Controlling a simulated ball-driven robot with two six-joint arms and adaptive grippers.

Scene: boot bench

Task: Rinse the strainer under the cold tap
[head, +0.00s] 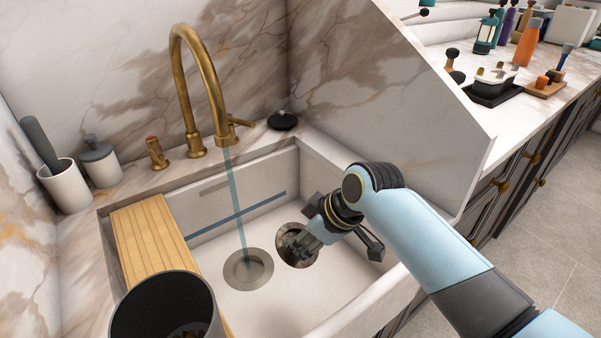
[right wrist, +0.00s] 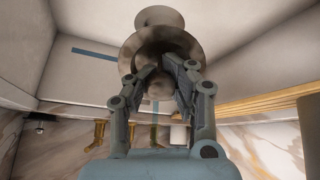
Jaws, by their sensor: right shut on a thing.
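My right gripper (head: 297,240) reaches into the sink from the right and is shut on the strainer (head: 299,260), a round, dark metal piece. The strainer is tilted and to the right of the water stream (head: 238,215), apart from it. In the right wrist view the strainer (right wrist: 133,52) shows behind and between my fingers (right wrist: 158,72), which partly hide it. The brass tap (head: 185,85) stands behind the sink, and water runs from its spout down to the round drain (head: 248,283). My left gripper is not in view.
The white sink (head: 350,300) has raised walls. A slatted wooden board (head: 150,232) lies across its left side. A dark bin (head: 120,320) stands in the left foreground. A brass knob with a red top (head: 156,155) is left of the tap. A marble partition (head: 400,110) rises on the right.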

